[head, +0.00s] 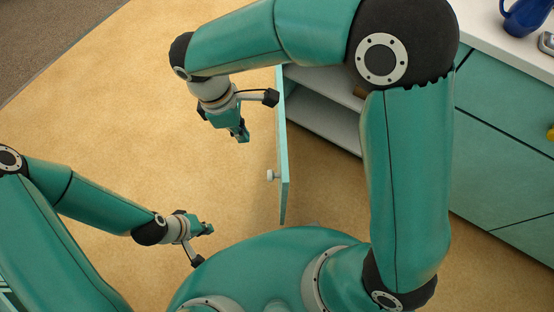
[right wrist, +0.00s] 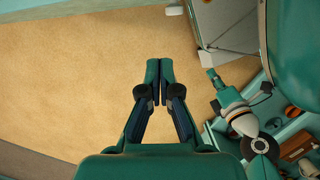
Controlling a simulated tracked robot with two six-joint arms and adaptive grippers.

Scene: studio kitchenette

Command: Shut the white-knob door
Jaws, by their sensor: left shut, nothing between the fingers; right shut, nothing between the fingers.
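The white-knob door (head: 283,150) is teal and stands wide open, seen nearly edge-on in the head view. Its white knob (head: 270,175) is near the free end, on the left face. In the right wrist view the door (right wrist: 80,10) is a teal strip along the top, with the knob (right wrist: 174,10) at the edge. My right gripper (head: 243,138) is shut and empty, left of the door on the knob side, apart from it. It also shows in the right wrist view (right wrist: 160,66). My left gripper (head: 209,229) is shut and empty, low over the floor at lower left.
The open cabinet (head: 325,118) shows pale shelves, partly hidden by my right arm. Teal drawer fronts (head: 500,150) continue to the right under a white counter (head: 490,30). A blue jug (head: 525,17) stands on the counter. The tan floor (head: 120,110) left of the door is clear.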

